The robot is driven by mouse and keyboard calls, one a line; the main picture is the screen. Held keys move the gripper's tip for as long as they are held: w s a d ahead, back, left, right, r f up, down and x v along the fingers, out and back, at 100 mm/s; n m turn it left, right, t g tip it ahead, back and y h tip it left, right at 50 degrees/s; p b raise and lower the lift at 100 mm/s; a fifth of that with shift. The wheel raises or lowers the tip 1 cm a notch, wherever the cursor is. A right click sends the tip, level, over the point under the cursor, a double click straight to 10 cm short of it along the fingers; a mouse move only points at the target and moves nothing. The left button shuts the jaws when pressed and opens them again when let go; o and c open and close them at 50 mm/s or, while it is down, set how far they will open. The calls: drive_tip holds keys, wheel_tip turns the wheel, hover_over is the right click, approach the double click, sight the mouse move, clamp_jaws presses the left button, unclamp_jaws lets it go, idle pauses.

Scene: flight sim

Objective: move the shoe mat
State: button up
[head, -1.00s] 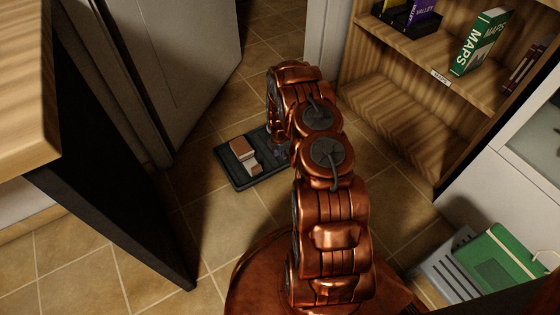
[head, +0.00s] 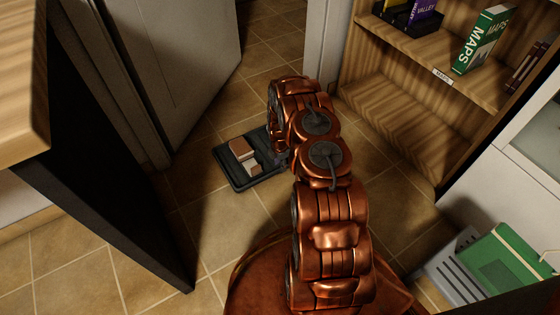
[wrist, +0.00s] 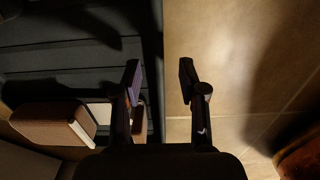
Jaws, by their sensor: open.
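The shoe mat (head: 224,160) is a dark ribbed tray on the tiled floor, left of my arm in the head view. A brown block with a pale side (head: 238,148) and a second brown-and-white piece (head: 253,165) are on it. The wrist view shows the ribbed mat (wrist: 60,62) at left, with its straight edge between my fingers. My gripper (wrist: 160,80) is open, left finger over the mat side and right finger over bare tile. Whether either finger touches the mat cannot be told. In the head view my arm hides most of the gripper and the mat's right end.
A wooden shelf unit (head: 400,118) with a green maps book (head: 485,38) stands at right. A grey crate with a green item (head: 505,262) is at lower right. A dark-sided counter (head: 105,205) and a grey door (head: 190,75) bound the left. Tiles in front of the mat are clear.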

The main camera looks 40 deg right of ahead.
drive_tip(key=shift+f+b, duration=0.35)
drive_tip(key=shift+f, duration=1.1)
drive_tip(key=shift+c, duration=0.4)
clamp_jaws()
